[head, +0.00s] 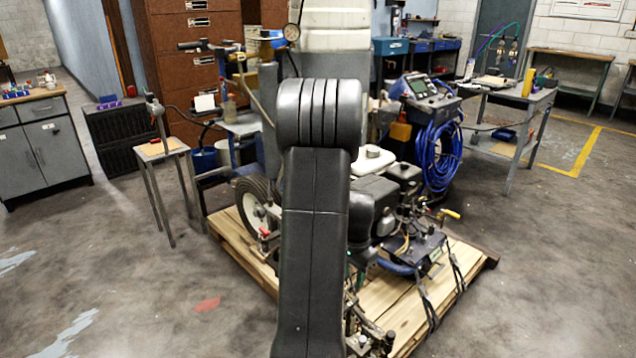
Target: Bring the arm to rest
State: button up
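My gripper is not in view. The line striper (375,200) sits behind my arm on a wooden pallet (395,306). It has a black engine, a white tank, a wheel at left and a coiled blue hose (440,155) at right. My arm hides the middle of the machine.
A small stand (163,150) and a grey cabinet (50,150) are at left. A brown drawer cabinet (185,70) stands behind. A metal table (515,100) is at right, near yellow floor lines (586,152). Open concrete floor shows at front left and right.

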notch_tip(320, 180, down, 12)
jog(key=shift+b, duration=0.75)
jog(key=shift+r+p, duration=0.5)
jog(key=shift+r, duration=0.3)
jog(key=shift+f, duration=0.1)
